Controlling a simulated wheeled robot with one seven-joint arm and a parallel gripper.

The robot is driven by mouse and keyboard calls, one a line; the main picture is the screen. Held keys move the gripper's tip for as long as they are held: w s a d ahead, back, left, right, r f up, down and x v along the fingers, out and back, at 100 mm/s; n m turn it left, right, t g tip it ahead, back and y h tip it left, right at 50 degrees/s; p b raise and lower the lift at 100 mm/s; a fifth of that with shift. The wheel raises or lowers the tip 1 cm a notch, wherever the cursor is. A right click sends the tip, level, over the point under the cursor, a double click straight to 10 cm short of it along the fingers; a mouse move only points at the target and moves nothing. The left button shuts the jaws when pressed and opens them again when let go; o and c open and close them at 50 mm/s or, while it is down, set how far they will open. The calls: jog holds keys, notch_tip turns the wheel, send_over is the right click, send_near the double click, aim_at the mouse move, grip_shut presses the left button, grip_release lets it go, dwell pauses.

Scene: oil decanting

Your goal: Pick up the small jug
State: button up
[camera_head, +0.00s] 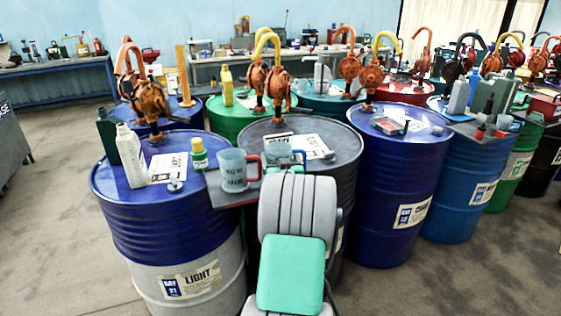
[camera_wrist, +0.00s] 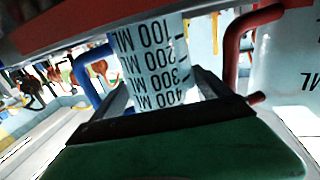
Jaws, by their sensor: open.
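A small clear jug with a blue handle (camera_head: 279,155) stands on the dark shelf between the front drums. In the wrist view the jug (camera_wrist: 155,60) fills the middle, with black ML marks on its wall and its blue handle to the left. My gripper (camera_wrist: 160,88) is open, with one dark finger on each side of the jug. I cannot tell whether the fingers touch it. A larger clear jug with a red handle (camera_head: 233,171) stands to its left in the head view; it also shows at the right in the wrist view (camera_wrist: 290,65). My arm hides the shelf's right part.
The blue drum (camera_head: 150,215) at left carries a white bottle (camera_head: 131,156), a dark green bottle (camera_head: 107,133) and papers. A yellow-green bottle (camera_head: 199,154) stands close left of the red-handled jug. Hand pumps rise behind the jugs. Floor is open at left and front right.

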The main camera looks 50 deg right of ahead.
jog(key=shift+w+d, duration=0.1)
jog(key=shift+w, duration=0.05)
jog(key=c, duration=1.1)
jog(key=shift+c, duration=0.4)
jog(key=shift+r, duration=0.15)
